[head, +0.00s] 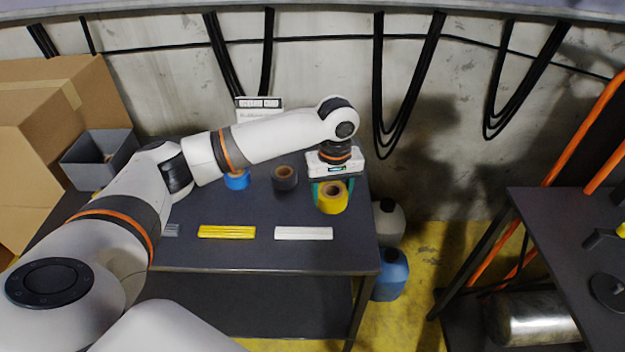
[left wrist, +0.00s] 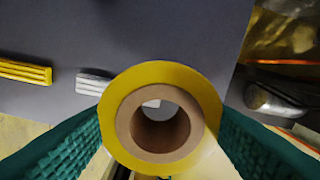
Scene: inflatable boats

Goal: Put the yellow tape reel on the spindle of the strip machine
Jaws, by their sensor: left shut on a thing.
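The yellow tape reel (head: 331,203) has a brown cardboard core and is over the right part of the dark table. My left gripper (head: 333,188) is shut on it, with a green finger on each side. In the left wrist view the yellow tape reel (left wrist: 116,86) sits between the green textured fingers of my left gripper (left wrist: 160,130), its open core facing the camera. Its height above the table is hard to tell. No machine spindle can be clearly made out; a black disc (head: 607,290) lies on the right-hand table, cut by the frame edge. My right gripper is not in view.
The dark table (head: 270,258) also holds a blue reel (head: 237,182), a dark reel (head: 285,178), yellow strips (head: 227,232), white strips (head: 303,233) and a grey bin (head: 98,160). A floor gap with canisters (head: 390,272) separates it from the right-hand table (head: 560,225).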

